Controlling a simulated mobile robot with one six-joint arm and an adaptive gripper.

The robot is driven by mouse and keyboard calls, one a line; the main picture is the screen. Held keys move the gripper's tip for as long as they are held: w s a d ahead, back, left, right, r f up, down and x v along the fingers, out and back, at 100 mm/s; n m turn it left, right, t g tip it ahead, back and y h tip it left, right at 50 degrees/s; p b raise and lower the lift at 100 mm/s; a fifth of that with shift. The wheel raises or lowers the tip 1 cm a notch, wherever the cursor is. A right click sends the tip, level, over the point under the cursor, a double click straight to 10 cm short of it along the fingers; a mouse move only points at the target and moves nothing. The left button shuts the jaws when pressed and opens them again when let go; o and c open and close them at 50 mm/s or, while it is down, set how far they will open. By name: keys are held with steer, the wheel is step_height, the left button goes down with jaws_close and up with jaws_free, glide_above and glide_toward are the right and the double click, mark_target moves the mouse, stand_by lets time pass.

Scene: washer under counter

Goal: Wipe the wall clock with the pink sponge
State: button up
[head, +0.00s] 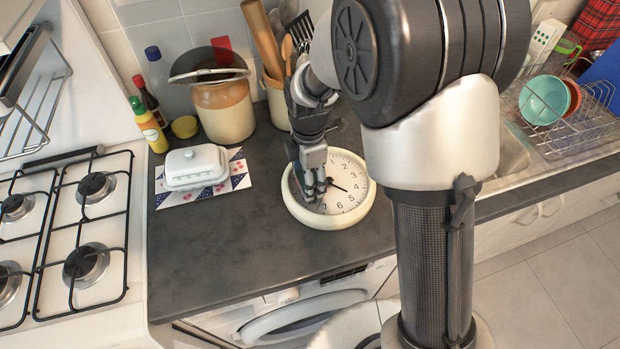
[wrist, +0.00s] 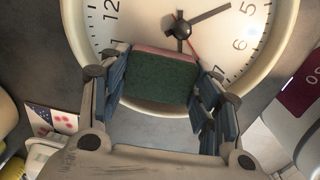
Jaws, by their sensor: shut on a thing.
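The wall clock (head: 349,187) lies face up on the dark counter, with a cream rim and a white dial. It fills the top of the wrist view (wrist: 190,40). My gripper (head: 314,186) is over the left part of the clock. In the wrist view my gripper (wrist: 163,85) is shut on the sponge (wrist: 160,78), which shows a dark green scrubbing side and a thin pink edge. The sponge overlaps the clock's rim and dial edge in that view. Whether it touches the clock I cannot tell. In the head view the fingers mostly hide the sponge.
A white butter dish (head: 195,165) stands on a patterned mat left of the clock. A crock (head: 223,108) and a utensil pot stand behind. The gas stove (head: 70,230) is at left, a dish rack (head: 580,120) at right. The front left counter is clear.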

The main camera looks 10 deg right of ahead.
steer(key=shift+w, duration=0.2)
steer(key=shift+s, duration=0.1)
steer(key=shift+s+d, duration=0.2)
steer(key=shift+s, duration=0.45)
steer(key=shift+s+d, duration=0.15)
steer(key=shift+s, duration=0.45)
steer(key=shift+w+a+p, duration=0.2)
steer(key=shift+w+p, duration=0.05)
steer(key=shift+w, duration=0.45)
steer(key=shift+w+a+p, duration=0.2)
steer(key=shift+w, duration=0.45)
steer(key=shift+s+d+f, duration=0.1)
steer(key=shift+s+d, duration=0.1)
steer(key=shift+s, duration=0.55)
steer(key=shift+s+d+f, duration=0.1)
steer(key=shift+s+d, duration=0.1)
steer(key=shift+s, duration=0.5)
steer(key=shift+w+a+r, duration=0.1)
steer(key=shift+w+a, duration=0.1)
steer(key=shift+w, duration=0.55)
steer(key=shift+w+a+r, duration=0.1)
steer(key=shift+w+a, duration=0.1)
steer(key=shift+w, duration=0.55)
steer(key=shift+s+d, duration=0.2)
steer(key=shift+s, duration=0.5)
steer(key=shift+s+d, duration=0.15)
steer(key=shift+s, duration=0.55)
